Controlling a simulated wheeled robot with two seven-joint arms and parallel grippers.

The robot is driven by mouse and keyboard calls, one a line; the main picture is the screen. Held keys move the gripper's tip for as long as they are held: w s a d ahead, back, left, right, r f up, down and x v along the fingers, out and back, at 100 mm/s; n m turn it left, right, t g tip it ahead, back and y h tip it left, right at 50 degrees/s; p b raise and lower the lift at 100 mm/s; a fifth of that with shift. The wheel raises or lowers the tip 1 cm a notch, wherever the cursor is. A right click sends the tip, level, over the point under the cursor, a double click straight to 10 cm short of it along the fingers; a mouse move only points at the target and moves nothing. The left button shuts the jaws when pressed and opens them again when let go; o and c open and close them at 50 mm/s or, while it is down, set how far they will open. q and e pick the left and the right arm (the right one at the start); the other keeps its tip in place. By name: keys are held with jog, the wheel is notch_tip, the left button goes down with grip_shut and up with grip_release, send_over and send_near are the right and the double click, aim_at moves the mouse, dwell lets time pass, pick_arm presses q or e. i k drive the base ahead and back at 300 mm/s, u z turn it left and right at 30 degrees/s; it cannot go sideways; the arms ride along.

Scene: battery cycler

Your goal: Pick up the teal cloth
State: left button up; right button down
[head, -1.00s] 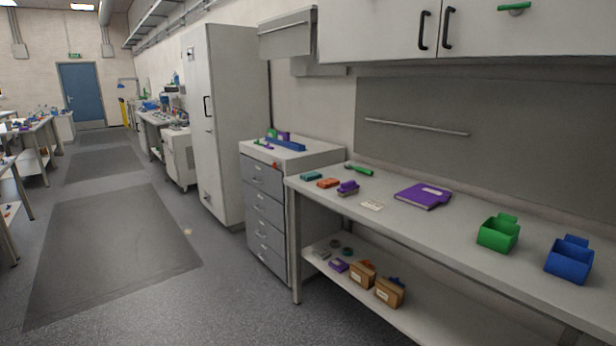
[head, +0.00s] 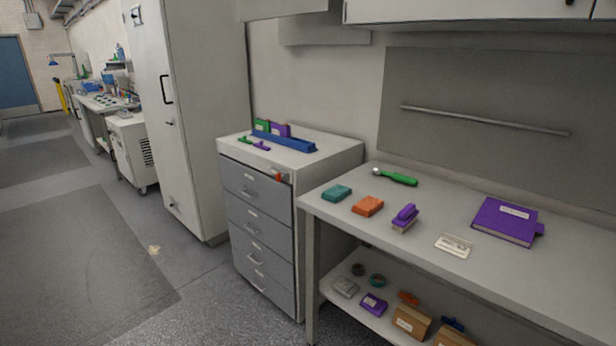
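The teal cloth (head: 337,193) is a small folded block lying flat at the left end of the grey workbench (head: 420,215) in the head view. An orange folded cloth (head: 368,206) lies just to its right, with a small gap. Nothing covers the teal cloth. Neither of my grippers shows in the head view.
A green-handled tool (head: 397,179) lies behind the cloths. A purple brush (head: 404,217), a white card (head: 454,245) and a purple binder (head: 506,220) lie to the right. A grey drawer cabinet (head: 262,220) stands left of the bench. Open floor (head: 190,290) lies in front.

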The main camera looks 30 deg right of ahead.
aim_at(334, 195)
jog(key=i, duration=1.45)
jog(key=z, duration=3.15)
